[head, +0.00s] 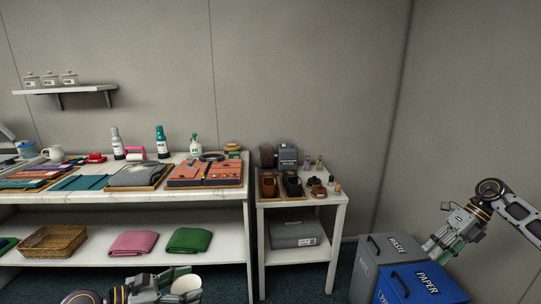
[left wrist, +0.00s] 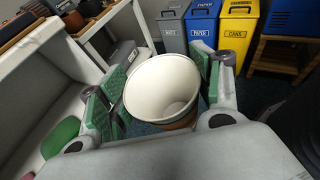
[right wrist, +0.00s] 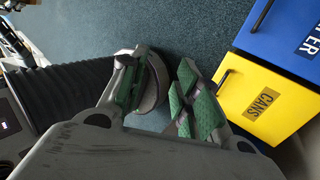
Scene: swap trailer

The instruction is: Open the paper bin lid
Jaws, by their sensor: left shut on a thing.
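The blue paper bin (head: 418,284) is at the lower right of the head view, its lid down and a dark handle on it. It also shows in the left wrist view (left wrist: 202,28), and its blue edge is at the top right of the right wrist view (right wrist: 290,35). My right gripper (head: 436,247) is over the bins in the head view; its fingers stand apart in the right wrist view. I cannot tell if it touches the lid. My left gripper (left wrist: 160,90) is shut on a white-lined cup (left wrist: 160,85), seen at the bottom of the head view.
The grey waste bin (head: 385,250) stands left of the paper bin, and the yellow cans bin (left wrist: 238,30) right of it. A small white table (head: 300,197) holds a tray of shoes. A long white counter (head: 100,197) with folded goods runs left.

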